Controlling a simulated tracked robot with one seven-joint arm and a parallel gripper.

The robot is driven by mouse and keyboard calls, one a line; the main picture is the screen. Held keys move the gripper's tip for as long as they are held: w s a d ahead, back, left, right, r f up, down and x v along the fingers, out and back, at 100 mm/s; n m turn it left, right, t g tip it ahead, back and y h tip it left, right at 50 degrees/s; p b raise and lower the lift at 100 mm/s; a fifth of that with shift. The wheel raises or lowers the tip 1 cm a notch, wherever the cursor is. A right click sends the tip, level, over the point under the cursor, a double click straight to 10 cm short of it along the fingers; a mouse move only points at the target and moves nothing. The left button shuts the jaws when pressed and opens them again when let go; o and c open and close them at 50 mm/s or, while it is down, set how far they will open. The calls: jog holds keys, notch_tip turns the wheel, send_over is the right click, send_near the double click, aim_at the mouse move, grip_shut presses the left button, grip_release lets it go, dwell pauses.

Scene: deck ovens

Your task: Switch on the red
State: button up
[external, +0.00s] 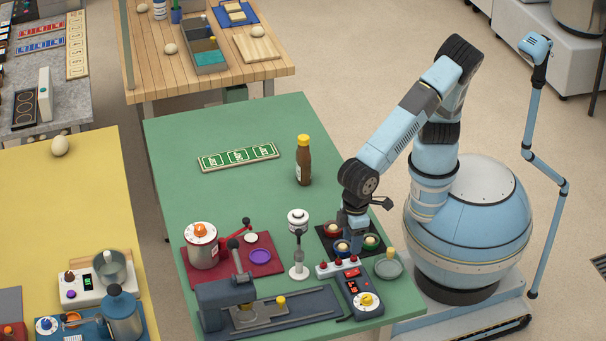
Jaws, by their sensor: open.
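A dark square panel (325,246) lies at the right side of the green table. It carries a red round piece (332,229) at the upper left, a blue one (342,249) at the front and a green one (371,242) at the right, each with a pale top. My gripper (351,239) points down over this panel, between the red, blue and green pieces. It is open. The arm partly covers the panel's back part. I cannot tell whether the fingertips touch anything or whether the red piece is on.
In front stand a white strip with red knobs (338,267), a dark control box with a yellow dial (361,294) and a grey dish (389,268).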

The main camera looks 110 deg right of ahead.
jog(key=shift+r, duration=1.3)
jog(key=s+d+r+y, duration=0.1)
jog(key=d+r, duration=0.3)
jog(key=d, duration=0.5)
jog(key=s+d+r+y, duration=0.15)
jog(key=d+r, duration=0.25)
jog(key=d, duration=0.5)
jog(key=s+d+r, duration=0.2)
jog(key=d+r, duration=0.2)
jog(key=d, duration=0.5)
jog(key=s+d+r+t+h, duration=0.2)
jog(key=s+d+t, duration=0.3)
jog(key=s+d, duration=1.1)
jog(key=s, duration=0.3)
jog(key=shift+s+d+r, duration=0.15)
jog(key=shift+s+r, duration=0.15)
jog(key=shift+r, duration=0.1)
